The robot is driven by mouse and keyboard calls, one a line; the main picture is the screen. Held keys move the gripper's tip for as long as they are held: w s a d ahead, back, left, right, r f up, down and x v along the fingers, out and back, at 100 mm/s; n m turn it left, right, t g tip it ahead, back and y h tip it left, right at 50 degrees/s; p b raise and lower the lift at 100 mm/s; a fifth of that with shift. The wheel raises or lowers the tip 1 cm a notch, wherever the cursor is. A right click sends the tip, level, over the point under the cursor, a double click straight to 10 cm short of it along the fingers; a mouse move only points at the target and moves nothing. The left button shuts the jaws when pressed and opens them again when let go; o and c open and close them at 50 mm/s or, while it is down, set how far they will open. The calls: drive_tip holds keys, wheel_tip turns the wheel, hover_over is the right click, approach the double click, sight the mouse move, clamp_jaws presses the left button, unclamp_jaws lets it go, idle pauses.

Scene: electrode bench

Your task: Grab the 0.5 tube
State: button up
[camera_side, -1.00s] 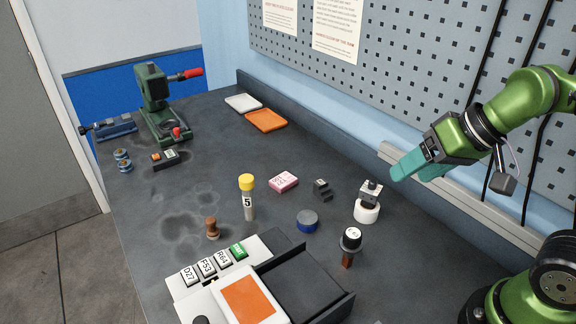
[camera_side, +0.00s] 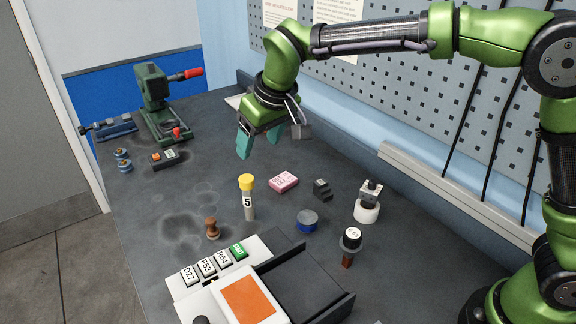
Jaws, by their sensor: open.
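A tube (camera_side: 248,203) with a yellow cap and a label reading "5" stands upright on the dark bench near the middle of the view. Only the "5" on its label is readable. My gripper (camera_side: 258,148), with teal fingers, is open and points down above the bench, higher than the tube's cap and apart from it. Nothing shows between its fingers. The far finger is partly hidden by the gripper's body.
Close to the tube are a pink block (camera_side: 284,182), a blue round tin (camera_side: 307,220) and a brown peg-like piece (camera_side: 212,228). A dark stepped block (camera_side: 322,189) and a white-based holder (camera_side: 367,208) stand to the right. A device with labelled keys (camera_side: 216,262) is in front.

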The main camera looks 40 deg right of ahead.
approach(246, 178)
drive_tip(key=x, duration=0.4)
drive_tip(key=shift+s+f, duration=0.25)
drive_tip(key=shift+f, duration=0.25)
drive_tip(key=shift+w+x, duration=0.15)
drive_tip(key=shift+x, duration=1.25)
drive_tip(key=shift+w+x, duration=0.15)
drive_tip(key=shift+x, duration=1.2)
drive_tip(key=shift+r, duration=0.1)
clamp_jaws()
